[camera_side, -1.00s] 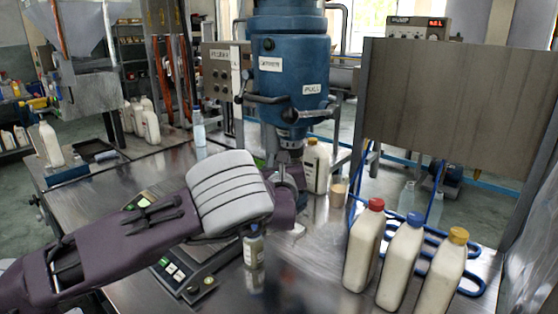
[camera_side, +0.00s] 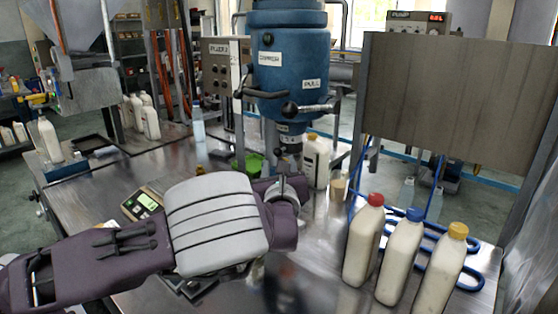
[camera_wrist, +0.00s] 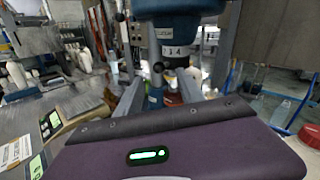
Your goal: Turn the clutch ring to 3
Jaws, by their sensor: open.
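The clutch ring (camera_side: 290,129) is the grey band with labels at the foot of the blue machine head (camera_side: 290,60). In the wrist view the ring (camera_wrist: 174,50) shows number marks, seemingly 2, 3 and 4, facing me; I cannot tell which is set. My gripper (camera_side: 284,188) is below the ring in the side view. In the wrist view my gripper (camera_wrist: 161,86) is open, with one grey finger on each side of the shaft under the ring. I see no clear contact with the ring. The arm hides part of the gripper in the side view.
Bottles with red (camera_side: 363,240), blue (camera_side: 401,258) and yellow caps (camera_side: 440,270) stand at the front right, beside blue tubing. A white bottle (camera_side: 315,162) stands right behind my gripper. A green bowl (camera_side: 247,163) and a scale display (camera_side: 143,203) are to the left.

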